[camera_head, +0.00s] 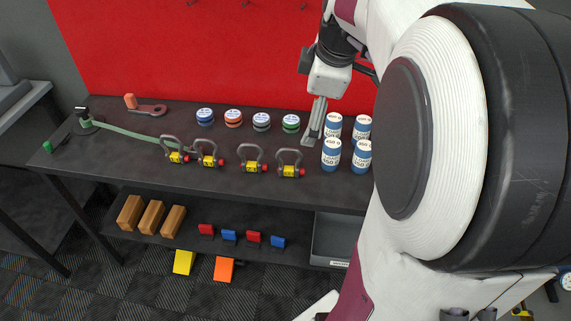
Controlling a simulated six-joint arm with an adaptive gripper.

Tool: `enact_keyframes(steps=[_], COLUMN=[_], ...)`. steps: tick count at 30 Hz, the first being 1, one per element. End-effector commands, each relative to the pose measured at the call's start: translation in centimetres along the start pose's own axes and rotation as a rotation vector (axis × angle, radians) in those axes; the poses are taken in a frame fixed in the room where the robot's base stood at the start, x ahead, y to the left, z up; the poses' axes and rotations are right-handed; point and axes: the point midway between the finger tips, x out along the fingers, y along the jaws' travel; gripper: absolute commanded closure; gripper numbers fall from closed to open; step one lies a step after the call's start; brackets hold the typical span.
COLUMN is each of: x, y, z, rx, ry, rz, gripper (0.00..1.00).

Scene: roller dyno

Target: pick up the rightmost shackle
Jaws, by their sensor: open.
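Several grey shackles with red pin ends and yellow tags stand in a row on the dark bench. The rightmost shackle (289,163) is just left of the blue-and-white cans. Another shackle (252,158) stands to its left, and two more, a shackle (208,153) and a shackle (175,150), stand close together farther left. My gripper (312,136) points down above the bench, up and to the right of the rightmost shackle and apart from it. It is open, and no object shows in it. Its far finger is partly hidden.
Several blue-and-white cans (331,152) stand close to the right of my gripper. Small round tins (290,123) line the back of the bench (120,151). A green strap (130,132) lies at left. A red wall (200,50) rises behind.

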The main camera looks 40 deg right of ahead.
Motion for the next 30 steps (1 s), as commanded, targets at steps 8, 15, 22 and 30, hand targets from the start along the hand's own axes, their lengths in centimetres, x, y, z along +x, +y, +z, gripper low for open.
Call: enact_keyframes(steps=[8,15,22,30], x=[-0.6,-0.58,-0.57,-0.57], y=[-0.04,-0.04,-0.04,-0.02], z=[0.01,0.01,0.01,0.03], rx=[0.0,0.0,0.003,0.103], ry=[0.0,0.0,0.0,-0.001], rz=[-0.001,-0.001,-0.001,0.0], gripper=[0.0,0.0,0.0,0.0])
